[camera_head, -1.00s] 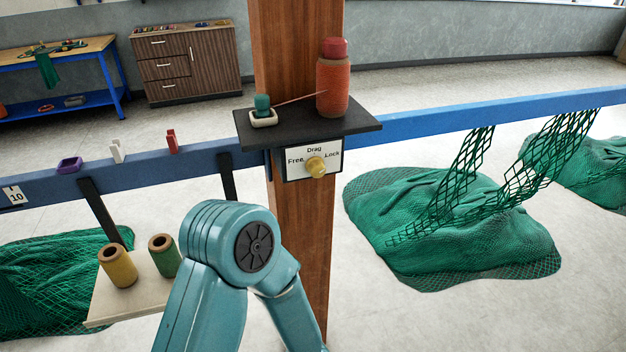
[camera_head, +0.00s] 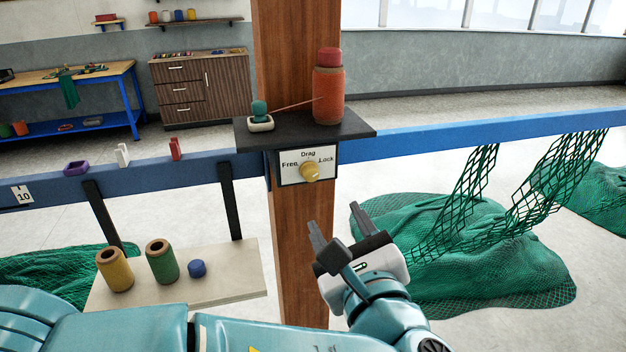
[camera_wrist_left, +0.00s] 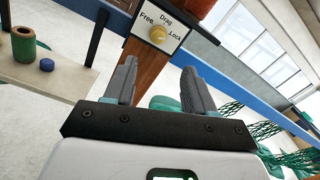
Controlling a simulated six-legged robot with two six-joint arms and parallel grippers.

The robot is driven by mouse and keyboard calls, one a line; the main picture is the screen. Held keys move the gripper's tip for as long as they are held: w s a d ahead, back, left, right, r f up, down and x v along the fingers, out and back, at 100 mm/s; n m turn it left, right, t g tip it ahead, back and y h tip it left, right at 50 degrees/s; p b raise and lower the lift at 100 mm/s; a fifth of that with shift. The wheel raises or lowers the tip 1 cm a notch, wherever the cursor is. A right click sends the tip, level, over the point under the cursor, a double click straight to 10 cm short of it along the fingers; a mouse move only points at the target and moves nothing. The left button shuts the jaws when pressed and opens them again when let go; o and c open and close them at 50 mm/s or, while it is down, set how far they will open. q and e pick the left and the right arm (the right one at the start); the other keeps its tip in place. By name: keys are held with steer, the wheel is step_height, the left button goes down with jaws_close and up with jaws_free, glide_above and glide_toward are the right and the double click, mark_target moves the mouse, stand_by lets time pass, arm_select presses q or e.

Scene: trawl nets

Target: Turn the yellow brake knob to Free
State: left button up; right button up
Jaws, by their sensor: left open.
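The yellow brake knob (camera_head: 310,172) sits on a white label plate (camera_head: 292,176) marked Free, Drag and Lock, on the wooden post under a dark shelf. Free is at the left, Drag at the top, Lock at the right. I cannot tell for sure which word the knob points at. My left gripper (camera_head: 321,234) is open and empty, below the knob and apart from it. In the left wrist view the knob (camera_wrist_left: 157,34) shows beyond the open fingers (camera_wrist_left: 159,66). My right gripper is in neither view.
The dark shelf (camera_head: 355,128) above the plate carries an orange twine spool (camera_head: 328,95) and a small green-topped item (camera_head: 260,117). A blue rail (camera_head: 450,132) runs across the post. Green nets (camera_head: 470,240) lie at the right. A lower board (camera_head: 225,283) holds spools at the left.

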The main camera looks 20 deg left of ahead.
mark_target(312, 176)
arm_select(q)
steer(key=p+x, duration=0.3)
steer(key=x, duration=0.9)
steer(key=shift+w+a, duration=0.25)
steer(key=shift+a, duration=0.1)
steer(key=shift+w+a, duration=0.3)
steer(key=shift+d, duration=0.15)
steer(key=shift+c, duration=0.3)
steer(key=c, duration=0.9)
steer(key=shift+c, duration=0.2)
